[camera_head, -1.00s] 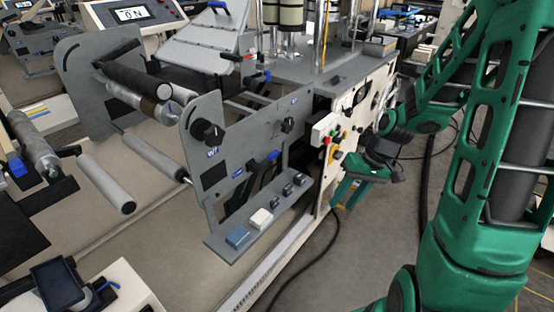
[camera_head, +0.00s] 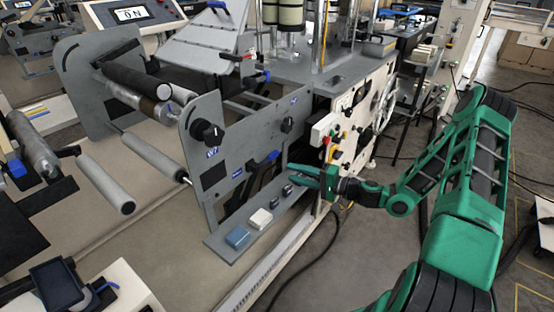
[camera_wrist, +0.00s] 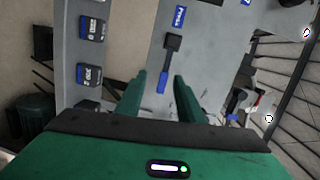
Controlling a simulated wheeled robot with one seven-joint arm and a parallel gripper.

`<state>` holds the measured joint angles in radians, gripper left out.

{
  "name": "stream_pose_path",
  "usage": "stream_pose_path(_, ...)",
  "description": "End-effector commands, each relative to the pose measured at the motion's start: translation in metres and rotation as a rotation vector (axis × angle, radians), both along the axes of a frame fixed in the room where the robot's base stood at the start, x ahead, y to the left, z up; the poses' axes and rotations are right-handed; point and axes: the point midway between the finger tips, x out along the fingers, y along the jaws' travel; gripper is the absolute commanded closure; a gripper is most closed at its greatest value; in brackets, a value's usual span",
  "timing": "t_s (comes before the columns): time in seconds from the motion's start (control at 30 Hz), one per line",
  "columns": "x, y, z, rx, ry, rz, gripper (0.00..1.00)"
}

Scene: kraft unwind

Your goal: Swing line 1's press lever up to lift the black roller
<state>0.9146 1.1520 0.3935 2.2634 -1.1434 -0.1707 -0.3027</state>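The press lever (camera_head: 263,160) has a blue handle and a black pivot, on the grey side plate of the near machine. In the wrist view the lever (camera_wrist: 163,78) appears ahead, its blue handle lined up between my fingertips. The black roller (camera_head: 138,78) lies between the grey end plates, above a shinier roller. My gripper (camera_head: 293,172) is to the right of the lever in the head view, with a gap between them. In the wrist view my gripper (camera_wrist: 159,78) is open, with nothing held.
A grey shelf (camera_head: 230,252) with several small blocks juts out below the lever. A cream panel (camera_head: 345,130) with coloured buttons is close to my arm. Another blue-handled lever (camera_head: 257,77) is higher up.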

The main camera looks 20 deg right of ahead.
Motion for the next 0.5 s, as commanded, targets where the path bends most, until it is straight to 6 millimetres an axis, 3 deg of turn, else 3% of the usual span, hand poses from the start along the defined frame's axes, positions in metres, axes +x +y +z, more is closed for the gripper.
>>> stream_pose_path(0.23,0.017,-0.021,0.002,0.121,-0.030,-0.124,0.66)
stream_pose_path(0.5,0.039,-0.008,0.002,0.128,-0.033,-0.132,0.66)
